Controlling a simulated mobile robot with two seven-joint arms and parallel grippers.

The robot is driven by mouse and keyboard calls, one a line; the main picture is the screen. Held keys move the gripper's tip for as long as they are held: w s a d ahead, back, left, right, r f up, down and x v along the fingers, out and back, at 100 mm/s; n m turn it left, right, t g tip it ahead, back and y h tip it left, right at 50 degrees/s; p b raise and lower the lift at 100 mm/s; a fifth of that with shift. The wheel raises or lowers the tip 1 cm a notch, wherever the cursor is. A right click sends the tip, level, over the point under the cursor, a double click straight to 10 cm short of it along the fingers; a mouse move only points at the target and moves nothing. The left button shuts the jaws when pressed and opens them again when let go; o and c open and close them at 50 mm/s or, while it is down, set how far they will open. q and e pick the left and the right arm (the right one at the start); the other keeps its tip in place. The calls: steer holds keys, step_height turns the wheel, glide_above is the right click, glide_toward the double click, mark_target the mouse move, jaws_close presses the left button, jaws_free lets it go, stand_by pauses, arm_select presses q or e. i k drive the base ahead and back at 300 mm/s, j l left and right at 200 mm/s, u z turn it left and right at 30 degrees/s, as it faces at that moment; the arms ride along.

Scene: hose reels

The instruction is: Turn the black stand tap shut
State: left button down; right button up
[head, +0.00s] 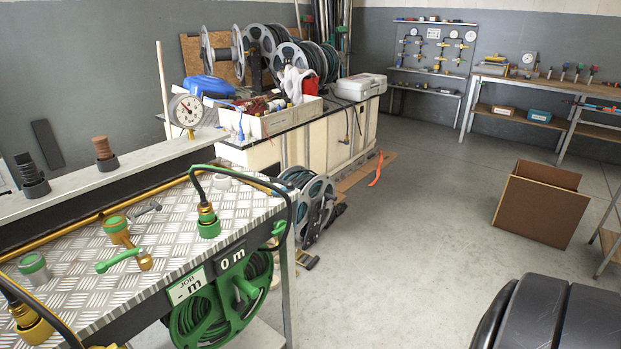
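I cannot pick out a tap that is clearly black. On the chequer-plate bench (75,275) at the left stands a brass fitting with a green collar (117,228). Beside it a green lever (118,260) runs to a small brass piece (145,262). A black ribbed piece in a black cup (30,175) and a brown ribbed piece (103,149) stand on the pale ledge (120,167). Whether any valve is open or shut cannot be told. Neither gripper is in view.
A green hose reel (222,305) hangs below the bench front. A hose with a brass and green connector (207,218) rises at its right. A pressure gauge (187,110) stands behind. A brown open box (541,205) sits on the floor. The middle floor is clear.

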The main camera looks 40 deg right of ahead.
mark_target(289, 185)
steer(key=z, duration=1.25)
